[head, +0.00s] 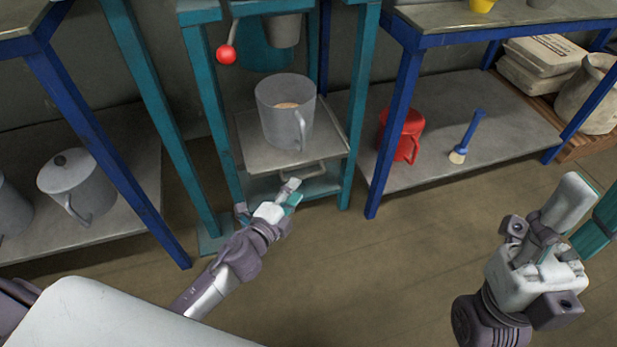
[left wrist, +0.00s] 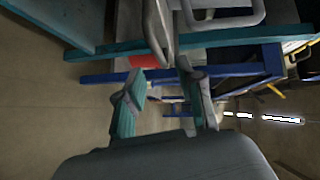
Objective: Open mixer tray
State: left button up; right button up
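The mixer tray (head: 258,152) is a flat grey plate between the teal posts of the mixer frame (head: 212,110). A grey bar handle (head: 302,174) is at its front edge. A grey mug-like pot (head: 280,112) with contents stands on the tray. My left gripper (head: 291,194) is just below and in front of the handle, apparently not holding it. In the left wrist view my left gripper (left wrist: 162,80) has its fingers apart with nothing between, and the handle (left wrist: 228,18) shows above them. My right gripper (head: 582,205) is open and empty at the right, away from the mixer.
A red ball-ended lever (head: 226,54) sticks out at the mixer's upper left. A blue-framed shelf at the right holds a red mug (head: 402,134) and a blue-handled brush (head: 467,136). A lidded grey pot (head: 77,186) stands on the left shelf. The floor in front is clear.

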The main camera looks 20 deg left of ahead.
aim_at(307, 175)
pick_arm(q)
jog(key=b+x, duration=0.1)
jog(key=x, duration=0.6)
jog(key=shift+w, duration=0.1)
grip_shut()
